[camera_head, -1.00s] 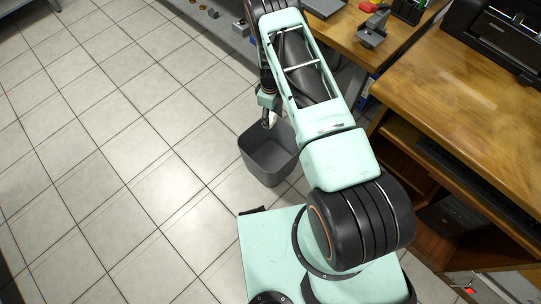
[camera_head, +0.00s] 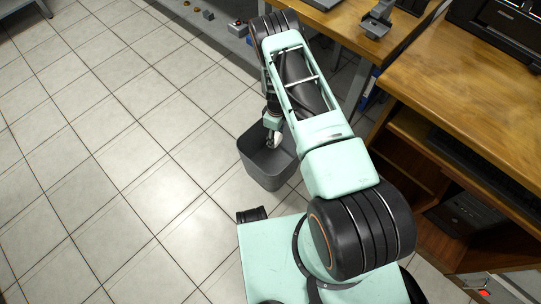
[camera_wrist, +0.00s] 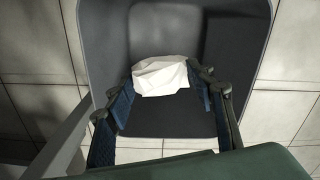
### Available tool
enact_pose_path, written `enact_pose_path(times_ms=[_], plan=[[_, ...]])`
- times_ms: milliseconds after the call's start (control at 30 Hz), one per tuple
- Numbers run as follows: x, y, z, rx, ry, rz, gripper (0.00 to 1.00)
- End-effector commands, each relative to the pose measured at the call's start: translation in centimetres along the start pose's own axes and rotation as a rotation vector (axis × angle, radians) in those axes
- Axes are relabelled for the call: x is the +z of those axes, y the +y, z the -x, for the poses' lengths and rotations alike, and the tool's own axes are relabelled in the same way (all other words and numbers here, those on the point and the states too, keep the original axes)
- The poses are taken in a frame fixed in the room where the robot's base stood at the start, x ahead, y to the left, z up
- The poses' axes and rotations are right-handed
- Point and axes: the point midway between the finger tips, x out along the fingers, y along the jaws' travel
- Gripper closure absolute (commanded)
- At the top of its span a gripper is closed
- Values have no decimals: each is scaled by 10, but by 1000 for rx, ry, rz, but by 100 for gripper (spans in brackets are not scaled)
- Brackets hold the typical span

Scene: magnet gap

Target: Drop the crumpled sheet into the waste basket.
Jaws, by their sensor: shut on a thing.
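The white crumpled sheet (camera_wrist: 160,76) is pinched between the fingertips of my gripper (camera_wrist: 160,80). In the wrist view it shows against the inside of the dark grey waste basket (camera_wrist: 261,40), within the outline of the rim. In the head view my gripper (camera_head: 272,139) points down over the opening of the basket (camera_head: 268,173), which stands upright on the floor. Only a small pale part near the fingertips shows there. I cannot tell exactly how far the sheet is above the basket's bottom.
A wooden desk (camera_head: 470,75) with open shelves stands at the right, with a black printer (camera_head: 511,32) on it. Another wooden worktop (camera_head: 345,30) is behind my arm. The tiled floor (camera_head: 110,150) to the left is largely clear.

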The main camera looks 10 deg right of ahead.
Motion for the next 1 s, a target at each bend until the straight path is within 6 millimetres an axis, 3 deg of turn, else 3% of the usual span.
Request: enact_pose_path(times_ms=[267,300,500,833,1000], plan=[[0,0,-2,0,0,0,58],[0,0,-2,0,0,0,49],[0,0,-2,0,0,0,30],[0,0,1,0,0,0,30],[-1,1,19,1,1,0,30]])
